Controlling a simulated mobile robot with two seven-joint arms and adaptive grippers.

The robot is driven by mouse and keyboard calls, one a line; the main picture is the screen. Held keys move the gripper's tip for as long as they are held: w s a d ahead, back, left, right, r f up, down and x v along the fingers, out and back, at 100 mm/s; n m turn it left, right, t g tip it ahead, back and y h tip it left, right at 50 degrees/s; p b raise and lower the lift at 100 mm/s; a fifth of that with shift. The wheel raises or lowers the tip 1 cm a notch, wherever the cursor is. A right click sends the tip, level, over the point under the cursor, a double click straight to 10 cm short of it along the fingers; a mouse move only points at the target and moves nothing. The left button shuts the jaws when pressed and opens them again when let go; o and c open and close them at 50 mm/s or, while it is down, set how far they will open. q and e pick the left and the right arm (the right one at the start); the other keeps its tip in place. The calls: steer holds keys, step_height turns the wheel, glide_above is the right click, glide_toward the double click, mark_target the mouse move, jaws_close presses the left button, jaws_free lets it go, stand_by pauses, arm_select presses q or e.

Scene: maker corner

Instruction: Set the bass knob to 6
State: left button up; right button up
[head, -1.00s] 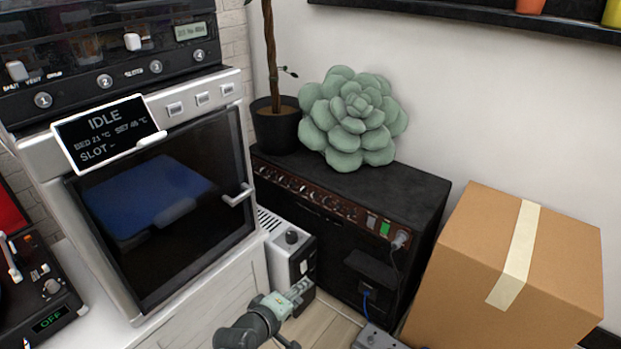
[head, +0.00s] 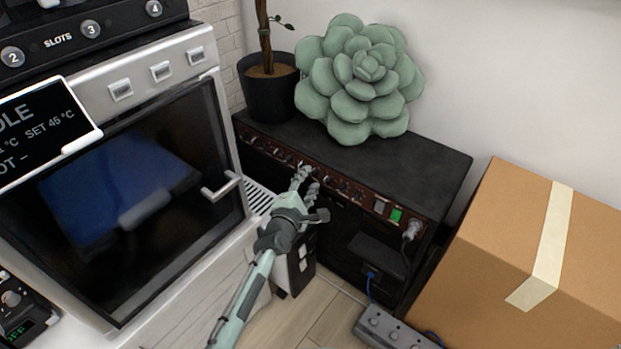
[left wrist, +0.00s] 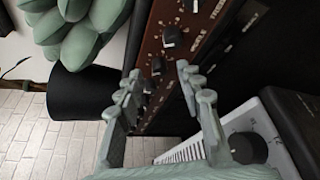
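A black amplifier (head: 400,165) stands against the wall, with a reddish-brown control panel (head: 340,183) along its upper front edge. The panel carries a row of small dark knobs; the lettering is too small or blurred to tell which is bass. My left gripper (head: 304,178) is at the panel's middle-left part. In the left wrist view my left gripper (left wrist: 158,78) has its fingers apart, with a small knob (left wrist: 157,65) in the gap between the fingertips. Contact cannot be made out. A larger-looking knob (left wrist: 172,38) shows farther along the panel. My right gripper is not in view.
A green succulent cushion (head: 360,80) and a plant pot (head: 268,90) sit on the amplifier. An oven-like machine (head: 120,190) stands to the left, a cardboard box (head: 500,250) to the right. A white unit with a black knob (left wrist: 248,148) is close below my gripper.

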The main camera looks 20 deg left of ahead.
arm_select(q)
steer(key=shift+w+f, duration=0.2)
steer(key=shift+w, duration=0.75)
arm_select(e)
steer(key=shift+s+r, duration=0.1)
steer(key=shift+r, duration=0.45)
arm_select(q)
steer(key=shift+c, duration=0.6)
steer(key=c, duration=0.7)
jaws_close()
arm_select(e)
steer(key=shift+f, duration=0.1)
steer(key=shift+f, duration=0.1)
arm_select(q)
steer(key=shift+f+b, duration=0.1)
steer(key=shift+b, duration=0.2)
